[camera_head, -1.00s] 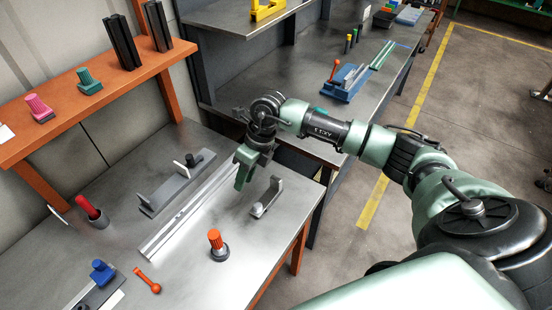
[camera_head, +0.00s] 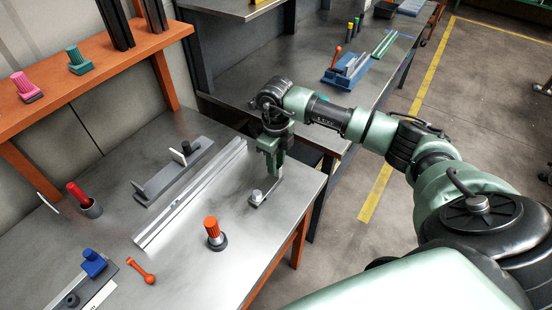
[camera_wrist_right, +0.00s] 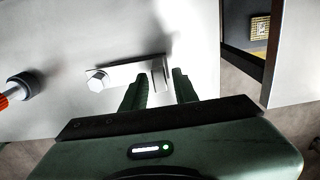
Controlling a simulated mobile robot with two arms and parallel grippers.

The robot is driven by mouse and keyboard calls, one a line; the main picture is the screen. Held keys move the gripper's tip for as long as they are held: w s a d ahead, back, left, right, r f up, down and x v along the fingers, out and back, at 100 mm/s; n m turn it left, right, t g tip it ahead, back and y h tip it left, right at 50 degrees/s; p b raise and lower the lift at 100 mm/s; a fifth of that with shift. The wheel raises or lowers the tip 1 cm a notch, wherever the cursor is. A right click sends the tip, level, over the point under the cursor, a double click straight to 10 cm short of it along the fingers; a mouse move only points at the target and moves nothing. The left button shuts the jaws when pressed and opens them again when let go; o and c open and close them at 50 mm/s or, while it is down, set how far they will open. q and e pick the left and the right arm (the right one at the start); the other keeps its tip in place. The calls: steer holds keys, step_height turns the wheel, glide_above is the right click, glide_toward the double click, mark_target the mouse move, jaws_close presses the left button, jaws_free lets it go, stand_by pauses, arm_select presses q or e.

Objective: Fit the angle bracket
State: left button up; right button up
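The angle bracket (camera_head: 262,196) is a small grey L-shaped piece on the metal table, right of the long silver rail (camera_head: 190,195). Its upright leg is mostly hidden by my right gripper (camera_head: 275,170) in the head view. In the right wrist view the bracket (camera_wrist_right: 125,76) lies flat with a bolt-like head at its left end. My right gripper (camera_wrist_right: 160,78) is open, its two green fingers apart, with the upright leg showing between the fingertips. I cannot tell whether they touch it. My left gripper is not in view.
An orange-handled tool (camera_head: 213,230) stands near the rail, close to the bracket. A grey fixture (camera_head: 165,178), a red-handled tool (camera_head: 80,196), an orange wrench-like piece (camera_head: 140,269) and a blue clamp (camera_head: 94,263) are farther left. An orange shelf (camera_head: 90,85) runs along the wall.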

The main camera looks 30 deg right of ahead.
steer(key=shift+f, duration=0.6)
steer(key=shift+r, duration=0.15)
jaws_close()
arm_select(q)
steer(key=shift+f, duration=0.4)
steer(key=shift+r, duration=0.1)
arm_select(e)
steer(key=shift+r, duration=0.15)
